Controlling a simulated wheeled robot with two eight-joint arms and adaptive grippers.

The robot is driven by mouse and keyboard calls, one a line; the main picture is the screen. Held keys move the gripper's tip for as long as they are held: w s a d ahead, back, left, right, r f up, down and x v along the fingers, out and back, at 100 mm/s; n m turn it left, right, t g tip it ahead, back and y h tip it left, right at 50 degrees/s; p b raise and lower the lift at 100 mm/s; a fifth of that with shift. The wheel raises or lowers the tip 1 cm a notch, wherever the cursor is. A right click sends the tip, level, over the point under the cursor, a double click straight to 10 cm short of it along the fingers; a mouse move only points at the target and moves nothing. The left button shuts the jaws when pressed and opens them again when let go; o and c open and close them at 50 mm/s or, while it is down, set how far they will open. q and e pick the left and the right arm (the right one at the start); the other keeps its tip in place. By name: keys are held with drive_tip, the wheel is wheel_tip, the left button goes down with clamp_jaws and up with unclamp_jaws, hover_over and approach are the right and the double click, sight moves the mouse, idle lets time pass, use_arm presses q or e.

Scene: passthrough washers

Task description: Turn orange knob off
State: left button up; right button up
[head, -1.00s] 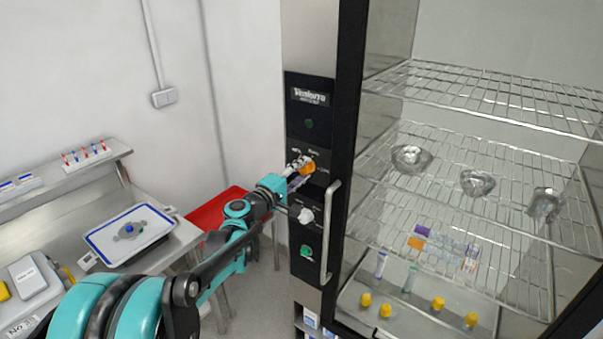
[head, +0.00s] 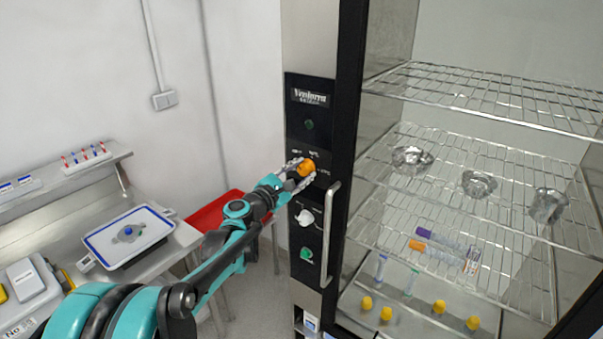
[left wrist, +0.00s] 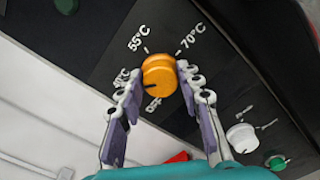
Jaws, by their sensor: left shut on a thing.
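The orange knob (head: 306,167) is on the black control panel (head: 308,134) of the cabinet. In the left wrist view the orange knob (left wrist: 159,74) sits amid white labels, with 55°C and 70°C above it and OFF just below it. A small dark mark shows on the knob's lower edge, near OFF; I cannot tell for certain where the knob points. My left gripper (head: 303,170) is shut on the knob, one fingertip on each side, and its fingers (left wrist: 160,82) partly cover the labels. My right gripper is not in view.
Below the knob are a white knob (head: 306,218) and a green button (head: 306,253). The door handle (head: 329,232) stands out close to the right of my gripper. The cabinet's wire shelves hold foil dishes and tubes. A bench with a tray (head: 101,241) is at the left.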

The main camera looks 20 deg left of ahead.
use_arm(q)
drive_tip(key=n, duration=0.7)
drive_tip(key=shift+a, duration=0.1)
drive_tip(key=n, duration=0.6)
drive_tip(key=shift+b, duration=0.3)
drive_tip(key=shift+n, duration=0.4)
drive_tip(key=o, duration=1.1)
drive_tip(key=shift+w, duration=0.1)
drive_tip(key=shift+o, duration=0.2)
drive_tip(key=v, duration=1.2)
